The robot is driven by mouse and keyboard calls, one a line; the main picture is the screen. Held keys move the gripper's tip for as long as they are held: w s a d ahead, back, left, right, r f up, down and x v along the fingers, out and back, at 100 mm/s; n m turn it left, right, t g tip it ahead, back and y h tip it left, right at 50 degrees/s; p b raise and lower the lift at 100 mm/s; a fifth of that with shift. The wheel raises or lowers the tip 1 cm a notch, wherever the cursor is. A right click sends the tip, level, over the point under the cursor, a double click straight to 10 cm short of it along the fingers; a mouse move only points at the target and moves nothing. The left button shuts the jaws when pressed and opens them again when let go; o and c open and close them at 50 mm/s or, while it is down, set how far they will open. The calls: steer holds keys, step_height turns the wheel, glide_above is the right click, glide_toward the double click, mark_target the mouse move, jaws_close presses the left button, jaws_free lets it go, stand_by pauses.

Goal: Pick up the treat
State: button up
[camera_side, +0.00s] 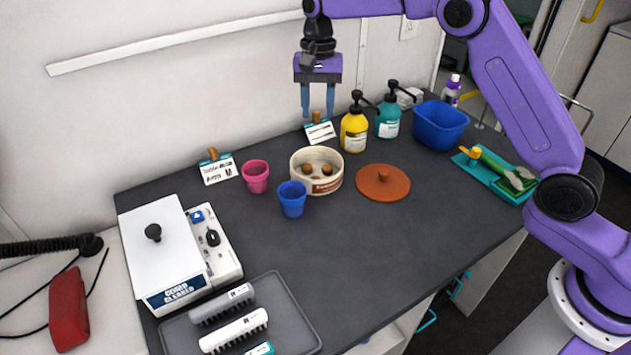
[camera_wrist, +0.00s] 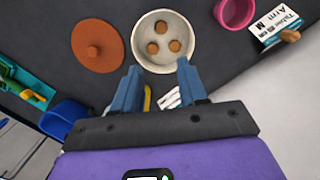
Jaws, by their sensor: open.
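Three small brown treats (camera_wrist: 163,27) lie apart in a round cream bowl (camera_wrist: 139,50) in the wrist view. In the side view the bowl (camera_side: 316,188) stands on the dark table, with brown treats (camera_side: 327,169) showing inside it. My gripper (camera_side: 318,112) is open and empty, pointing down, well above the table and behind the bowl. In the wrist view its blue fingertips (camera_wrist: 158,68) frame the near rim of the bowl, with the treats beyond them.
A terracotta lid (camera_side: 383,183) lies right of the bowl. A blue cup (camera_side: 292,200) and a pink cup (camera_side: 255,177) stand left. Yellow (camera_side: 354,130) and teal (camera_side: 388,122) pump bottles stand behind, near a blue bin (camera_side: 440,125). The table's front middle is clear.

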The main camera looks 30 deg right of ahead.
glide_above(315, 178)
steer(key=d, duration=0.1)
steer(key=f, duration=1.2)
steer(key=shift+w, duration=0.35)
steer(key=shift+s+a+f, duration=0.15)
steer(key=shift+f, duration=0.7)
steer(key=shift+s+a+f, duration=0.1)
steer(key=shift+f, duration=0.8)
steer(key=shift+s+a+f, duration=0.15)
steer(key=shift+f, duration=0.7)
jaws_close()
